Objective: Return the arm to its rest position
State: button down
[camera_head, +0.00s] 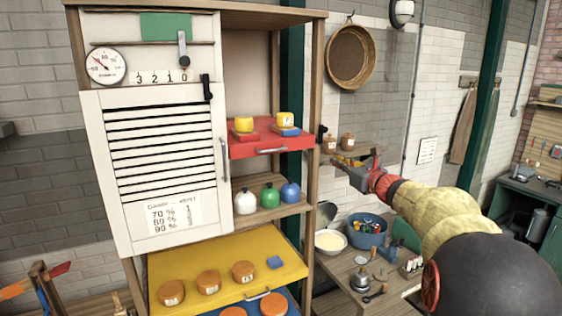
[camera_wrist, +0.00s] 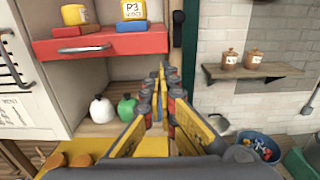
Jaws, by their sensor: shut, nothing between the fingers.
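My gripper (camera_head: 358,169) is at the end of my outstretched arm, to the right of the wooden shelf unit (camera_head: 304,215) in the head view. In the wrist view the fingers of my gripper (camera_wrist: 162,75) point ahead with their tips together. They are shut and nothing shows between them. The gripper looks apart from the red drawer (camera_head: 270,141) in the head view.
White, green and blue bottles (camera_head: 268,197) stand below. A yellow drawer (camera_head: 225,268) juts out with orange discs. A side table (camera_head: 350,290) holds a bowl (camera_head: 330,241) and blue tub (camera_head: 367,230).

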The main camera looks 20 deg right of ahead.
jog(key=s+a+f+n+g+y+b, duration=0.15)
jog(key=s+a+f+n+g, duration=0.25)
jog(key=s+a+f+n, duration=0.45)
jog(key=s+a+f+n+g+y+b, duration=0.15)
jog(key=s+a+f+n+g, duration=0.3)
jog(key=a+f+n, duration=0.55)
jog(key=s+a+f+n+g+h+b, duration=0.1)
jog(key=s+a+f+n+b, duration=0.3)
jog(key=s, duration=0.5)
jog(key=s+a+f+n+g+h+b, duration=0.1)
jog(key=s+a+f+n+b, duration=0.3)
jog(key=s+f+n, duration=0.3)
jog(key=s+a+f+n+g+h+b, duration=0.1)
jog(key=s+a+f+n+b, duration=0.3)
jog(key=s, duration=0.9)
notch_tip(320, 180, down, 4)
jog(key=shift+a+f+n+g+h+b, duration=0.3)
jog(key=shift+a+n+g+b, duration=0.15)
jog(key=shift+a+n, duration=0.6)
jog(key=c, duration=2.5)
grip_release()
jog(key=shift+r, duration=0.1)
jog(key=shift+c, duration=0.2)
